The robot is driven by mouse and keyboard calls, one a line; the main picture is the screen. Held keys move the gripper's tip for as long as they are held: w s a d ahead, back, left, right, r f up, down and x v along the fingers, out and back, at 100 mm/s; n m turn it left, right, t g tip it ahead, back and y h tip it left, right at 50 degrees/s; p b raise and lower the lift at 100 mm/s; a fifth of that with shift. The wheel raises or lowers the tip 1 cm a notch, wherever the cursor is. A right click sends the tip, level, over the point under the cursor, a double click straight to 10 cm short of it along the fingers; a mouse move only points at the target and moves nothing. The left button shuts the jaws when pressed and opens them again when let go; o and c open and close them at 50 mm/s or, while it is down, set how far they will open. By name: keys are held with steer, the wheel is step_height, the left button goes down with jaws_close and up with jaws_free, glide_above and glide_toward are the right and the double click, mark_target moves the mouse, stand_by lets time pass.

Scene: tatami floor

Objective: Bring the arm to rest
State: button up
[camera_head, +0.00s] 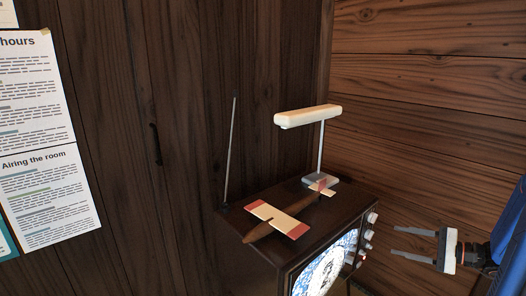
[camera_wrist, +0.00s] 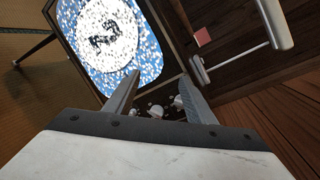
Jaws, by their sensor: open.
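My gripper (camera_head: 411,244) is at the lower right of the head view, pointing left toward the right side of a small television (camera_head: 289,252). Its two fingers are apart, with nothing held between them. In the wrist view my gripper (camera_wrist: 157,93) is also open, and the television's knobs (camera_wrist: 157,108) show beyond and between the fingers. The lit screen (camera_wrist: 108,38) with a blue and white speckled picture is at the upper left there. In the head view the fingertips are close to the knobs (camera_head: 368,235); I cannot tell the exact gap.
Wooden walls (camera_head: 430,80) stand behind and right. Paper notices (camera_head: 40,195) hang at left. Tatami (camera_wrist: 22,75) shows in the wrist view.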

steer(key=s+a+r+n+g+h, duration=0.2)
steer(key=s+a+n+g, duration=0.3)
steer(key=a, duration=0.4)
steer(key=s+a+r+n+g+h, duration=0.1)
steer(key=s+a+n+g, duration=0.2)
steer(key=s+a, duration=0.45)
steer(key=s+a+r+n+t+h, duration=0.1)
steer(key=s+r+n+h, duration=0.1)
steer(key=s+n+h, duration=0.2)
steer(key=s+a+r+n+t+h, duration=0.1)
steer(key=s+r+n+t+h, duration=0.1)
steer(key=s+h, duration=0.3)
steer(key=shift+s+a+r+n+h, duration=0.35)
steer(key=shift+s+n, duration=0.55)
steer(key=shift+s, duration=0.7)
